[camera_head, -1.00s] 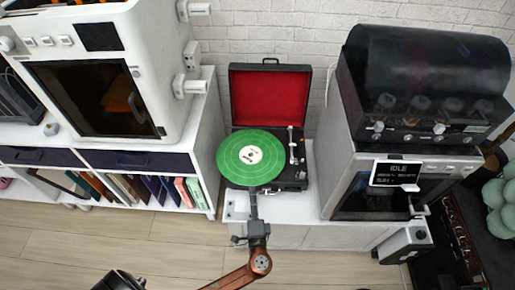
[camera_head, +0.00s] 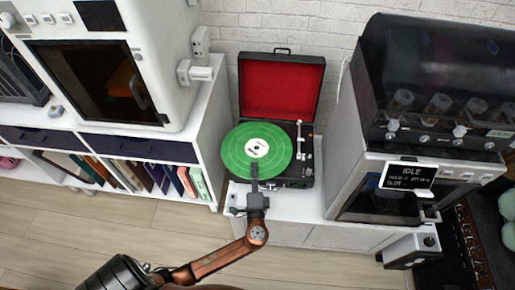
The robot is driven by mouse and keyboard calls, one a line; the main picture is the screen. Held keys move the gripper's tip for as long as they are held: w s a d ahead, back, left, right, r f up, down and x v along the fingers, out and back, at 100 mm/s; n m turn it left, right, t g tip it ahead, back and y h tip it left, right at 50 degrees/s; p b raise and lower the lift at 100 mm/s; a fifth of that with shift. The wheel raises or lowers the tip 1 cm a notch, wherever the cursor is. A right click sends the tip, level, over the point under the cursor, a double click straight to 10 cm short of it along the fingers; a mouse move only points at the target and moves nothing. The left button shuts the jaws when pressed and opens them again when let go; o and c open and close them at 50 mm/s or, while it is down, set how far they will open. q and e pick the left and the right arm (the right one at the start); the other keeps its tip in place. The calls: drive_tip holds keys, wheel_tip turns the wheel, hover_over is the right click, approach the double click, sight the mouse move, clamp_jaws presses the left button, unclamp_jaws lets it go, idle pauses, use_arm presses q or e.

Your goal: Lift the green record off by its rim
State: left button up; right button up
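The green record (camera_head: 235,150) with a white label lies flat on the black record player (camera_head: 297,183), whose red-lined lid (camera_head: 282,87) stands open behind it. The tonearm (camera_head: 299,140) is at the right, beside the record. My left gripper (camera_head: 255,175) reaches in from the front. Its narrow dark fingers overlap the record's front rim, with the tip pointing toward the label. I see the fingers edge-on, so I cannot tell whether they are closed on the rim. My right gripper is not in view.
The player stands on a low white cabinet (camera_head: 308,210). A white machine (camera_head: 168,40) on a shelf unit is at the left. A brick wall is behind; open floor (camera_head: 60,230) is in front.

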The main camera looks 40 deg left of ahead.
use_arm(q)
clamp_jaws()
idle(0.3)
drive_tip(key=shift+r, duration=0.1)
